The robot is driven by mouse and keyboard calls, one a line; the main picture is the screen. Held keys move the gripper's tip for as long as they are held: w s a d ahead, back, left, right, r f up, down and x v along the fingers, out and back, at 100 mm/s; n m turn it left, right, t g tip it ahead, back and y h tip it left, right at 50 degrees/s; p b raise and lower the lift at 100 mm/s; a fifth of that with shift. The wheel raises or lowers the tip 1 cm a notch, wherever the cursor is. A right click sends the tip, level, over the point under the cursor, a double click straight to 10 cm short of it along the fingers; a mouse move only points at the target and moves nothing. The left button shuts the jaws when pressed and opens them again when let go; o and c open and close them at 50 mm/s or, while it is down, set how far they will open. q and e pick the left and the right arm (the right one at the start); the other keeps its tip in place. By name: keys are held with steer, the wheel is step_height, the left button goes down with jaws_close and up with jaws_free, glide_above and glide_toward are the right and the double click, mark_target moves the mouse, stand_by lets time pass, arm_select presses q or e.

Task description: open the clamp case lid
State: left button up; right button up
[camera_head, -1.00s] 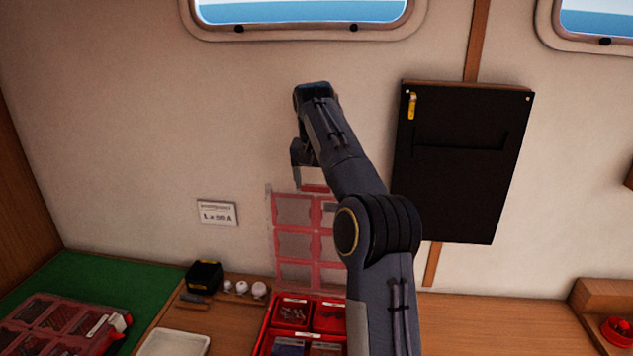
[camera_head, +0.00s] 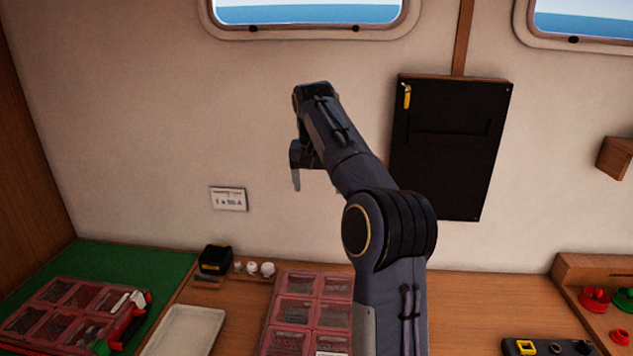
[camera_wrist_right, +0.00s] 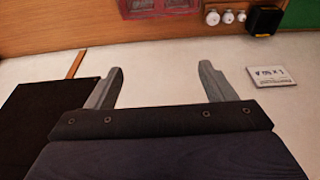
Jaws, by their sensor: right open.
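A red case (camera_head: 311,312) with a clear, compartmented lid stands on the wooden counter at the lower middle of the head view, partly hidden by my right arm. Its lid lies down over the compartments. A second red case (camera_head: 72,318) with a similar lid lies at the far left, also lid down. I cannot tell which is the clamp case. My right gripper (camera_head: 298,180) is raised in front of the wall, above and apart from the middle case. In the wrist view its two fingers (camera_wrist_right: 160,84) are spread and empty, and part of a red case (camera_wrist_right: 158,6) shows beyond them.
A green mat (camera_head: 130,257) covers the left of the counter. A white tray (camera_head: 185,331), a black and yellow box (camera_head: 214,261) and white knobs (camera_head: 252,269) lie between the cases. A black panel (camera_head: 450,150) hangs on the wall. A yellow tool (camera_head: 549,347) lies at right.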

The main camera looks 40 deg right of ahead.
stand_by(0.5)
steer(key=s+a+f+n+t+y+b, duration=0.1)
steer(key=s+a+f+n+y, duration=0.1)
steer(key=s+a+f, duration=0.4)
steer(key=s+a+f+n+t+y+b, duration=0.1)
steer(key=s+a+f+n+y+b, duration=0.1)
steer(key=s+a+f, duration=0.5)
steer(key=s+a+f+n+t+y+b, duration=0.1)
steer(key=s+a+f+n, duration=0.3)
steer(key=s+a, duration=1)
step_height(320, 180, down, 3)
steer(key=shift+s+a+f+t+y+b, duration=0.25)
steer(key=shift+a+y, duration=0.25)
steer(key=shift+a, duration=0.45)
